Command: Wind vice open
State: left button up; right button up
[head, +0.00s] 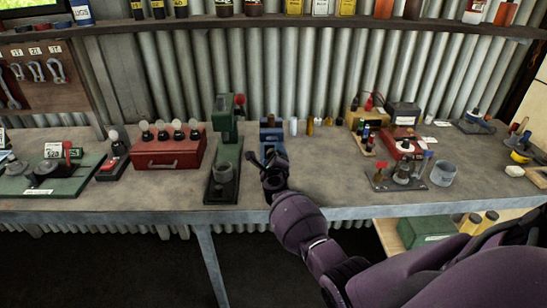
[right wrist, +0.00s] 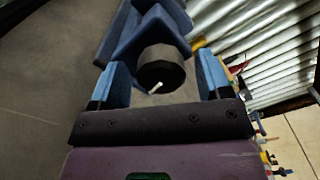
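The blue vice (head: 271,136) stands on the bench near the middle of the head view, partly hidden behind my right gripper (head: 265,160). In the right wrist view the vice's blue body (right wrist: 145,30) lies beyond the fingers. A dark round hub (right wrist: 161,68) with a short pale bar (right wrist: 154,87) faces the camera. My right gripper (right wrist: 165,78) is open, with one blue-padded finger on each side of the hub. Gaps show between the pads and the hub, and no grip is visible. My left gripper is not in view.
A green press (head: 224,160) stands close left of my right gripper. A red box (head: 168,150) with bulbs is farther left. To the right are a small stand with flags (head: 400,176) and a grey cup (head: 443,174). Bare bench (head: 325,170) lies between.

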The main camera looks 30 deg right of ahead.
jog(key=shift+s+a, duration=0.25)
jog(key=shift+s, duration=0.1)
jog(key=p+v, duration=0.2)
jog(key=v, duration=0.8)
jog(key=shift+w, duration=0.1)
